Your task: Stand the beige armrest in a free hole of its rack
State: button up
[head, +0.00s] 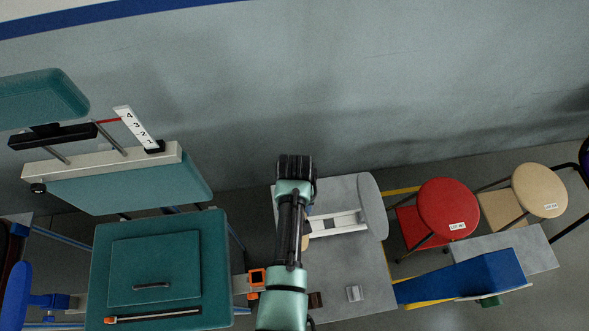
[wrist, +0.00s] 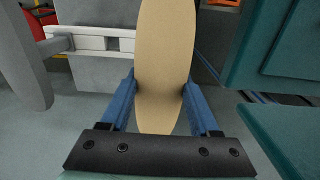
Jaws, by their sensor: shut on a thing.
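The beige armrest (wrist: 165,50) is a long, speckled oval pad, and it fills the middle of the wrist view. My gripper (wrist: 160,92) is shut on it, with one blue finger on each side. In the head view my arm hides nearly all of the armrest; only a small beige edge (head: 306,243) shows beside it. A white bar-shaped rack (head: 338,224) with recesses lies right of my arm, and it also shows at upper left in the wrist view (wrist: 100,38).
A grey oval pad (head: 373,207) stands at the rack's right end. A teal chair (head: 220,270) stands close on the left. Red (head: 448,207) and beige (head: 540,190) stools stand right.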

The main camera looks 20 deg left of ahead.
jog(key=shift+f+b, duration=1.5)
jog(key=shift+f, duration=0.4)
jog(key=o, duration=1.4)
jog(key=shift+c, duration=0.2)
jog(key=shift+r, duration=0.1)
notch_tip(320, 180, up, 13)
jog(key=shift+f+b, duration=0.1)
jog(key=shift+b, duration=0.5)
